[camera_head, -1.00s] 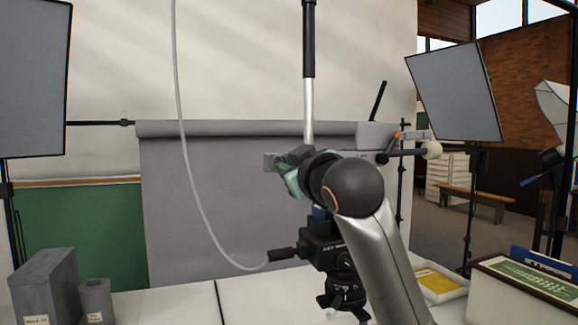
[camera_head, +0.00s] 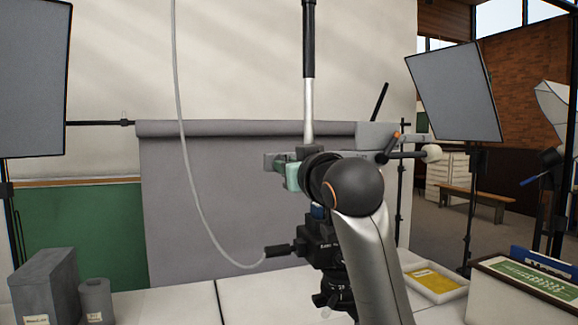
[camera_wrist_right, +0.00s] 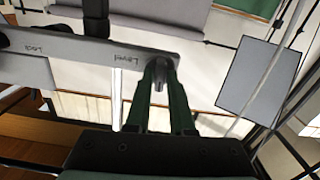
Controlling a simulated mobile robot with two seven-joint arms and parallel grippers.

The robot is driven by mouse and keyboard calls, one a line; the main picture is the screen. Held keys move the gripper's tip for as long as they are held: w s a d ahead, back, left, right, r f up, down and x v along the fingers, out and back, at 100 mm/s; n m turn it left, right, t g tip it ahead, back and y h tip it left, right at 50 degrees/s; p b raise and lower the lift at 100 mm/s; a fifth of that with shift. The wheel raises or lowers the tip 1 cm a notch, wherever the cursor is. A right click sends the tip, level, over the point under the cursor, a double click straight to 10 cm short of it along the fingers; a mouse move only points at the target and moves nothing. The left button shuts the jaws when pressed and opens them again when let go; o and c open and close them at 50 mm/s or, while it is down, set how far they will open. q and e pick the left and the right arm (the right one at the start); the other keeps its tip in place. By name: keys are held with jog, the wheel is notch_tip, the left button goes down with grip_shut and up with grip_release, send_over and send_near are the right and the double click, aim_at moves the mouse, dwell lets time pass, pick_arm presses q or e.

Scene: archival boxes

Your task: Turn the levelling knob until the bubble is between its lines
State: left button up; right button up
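A grey plate on the tripod mount carries the words "Level" and "Lock" in the right wrist view (camera_wrist_right: 75,57). The levelling knob (camera_wrist_right: 159,84) is a small dark piece at the plate's end beside "Level", mostly covered by my fingers. My right gripper (camera_wrist_right: 161,66) has its two dark green fingers closed together around the knob. In the head view my right gripper (camera_head: 291,172) is at the left end of the grey bar, its wrist covering much of the mount. The bubble and its lines are not visible in either view. My left gripper is not in view.
The black tripod head (camera_head: 318,248) with a side handle stands below my wrist. A pale cable (camera_head: 190,180) hangs at left. A yellow-filled tray (camera_head: 435,282) and a box with a green board (camera_head: 525,275) are at right. Grey boxes (camera_head: 45,288) stand at left.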

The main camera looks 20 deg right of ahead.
jog(key=o, duration=0.3)
jog(key=shift+s+d+b, duration=0.2)
jog(key=shift+s+b, duration=1.6)
jog(key=shift+s, duration=4.5)
